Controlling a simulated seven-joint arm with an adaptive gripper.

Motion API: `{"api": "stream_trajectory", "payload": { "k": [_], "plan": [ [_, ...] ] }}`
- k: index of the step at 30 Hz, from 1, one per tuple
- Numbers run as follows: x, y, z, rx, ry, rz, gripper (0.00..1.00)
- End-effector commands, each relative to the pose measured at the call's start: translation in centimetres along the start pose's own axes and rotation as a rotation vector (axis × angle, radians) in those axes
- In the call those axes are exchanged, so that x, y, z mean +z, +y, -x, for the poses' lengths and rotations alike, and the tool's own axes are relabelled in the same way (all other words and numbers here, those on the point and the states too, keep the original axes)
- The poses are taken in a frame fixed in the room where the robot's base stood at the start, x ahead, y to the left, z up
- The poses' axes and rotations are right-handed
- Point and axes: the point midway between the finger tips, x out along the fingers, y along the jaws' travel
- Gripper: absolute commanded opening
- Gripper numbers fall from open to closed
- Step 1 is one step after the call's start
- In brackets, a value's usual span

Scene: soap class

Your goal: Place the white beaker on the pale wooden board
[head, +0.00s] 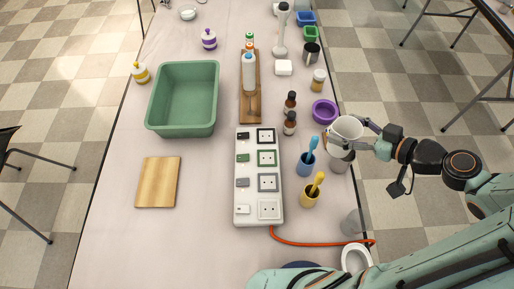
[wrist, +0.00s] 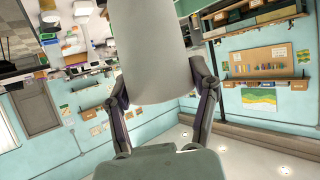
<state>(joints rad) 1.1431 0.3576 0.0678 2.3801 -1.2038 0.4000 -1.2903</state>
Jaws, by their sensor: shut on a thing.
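The white beaker (head: 345,128) is held in my gripper (head: 362,133) at the right side of the table, tilted, its open end towards the left. In the wrist view the beaker (wrist: 155,50) fills the upper middle, and my gripper's fingers (wrist: 163,88) are shut on it from both sides. It appears raised above a grey cup (head: 340,161), which it partly overlaps; the exact gap cannot be told. The pale wooden board (head: 158,182) lies flat at the left of the table, bare and apart from my gripper.
A large power strip (head: 243,205) lies between the beaker and the board. A blue cup (head: 306,166) and a yellow cup (head: 310,196) with brushes stand near my gripper. Brown bottles (head: 290,122), a purple bowl (head: 324,111) and a green tub (head: 182,130) stand farther back. Table around the board is clear.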

Motion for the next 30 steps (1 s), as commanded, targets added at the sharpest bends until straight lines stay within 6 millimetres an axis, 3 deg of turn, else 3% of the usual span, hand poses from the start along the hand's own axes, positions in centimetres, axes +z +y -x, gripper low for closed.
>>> {"api": "stream_trajectory", "payload": {
  "k": [5, 9, 13, 18, 21, 28, 30],
  "plan": [
    [-2.7, -4.0, -5.7, -0.148, -0.003, 0.068, 0.31],
    [-4.9, -9.5, -10.3, -0.29, -0.005, 0.137, 0.31],
    [-6.4, -15.8, -13.5, -0.423, -0.006, 0.203, 0.31],
    [-7.2, -22.8, -15.3, -0.556, -0.005, 0.272, 0.31],
    [-7.3, -25.7, -15.6, -0.61, -0.004, 0.3, 0.31],
    [-7.3, -30.6, -15.5, -0.7, 0.0, 0.347, 0.31],
    [-6.3, -30.4, -16.0, -0.698, -0.003, 0.338, 0.31]
  ]
}}
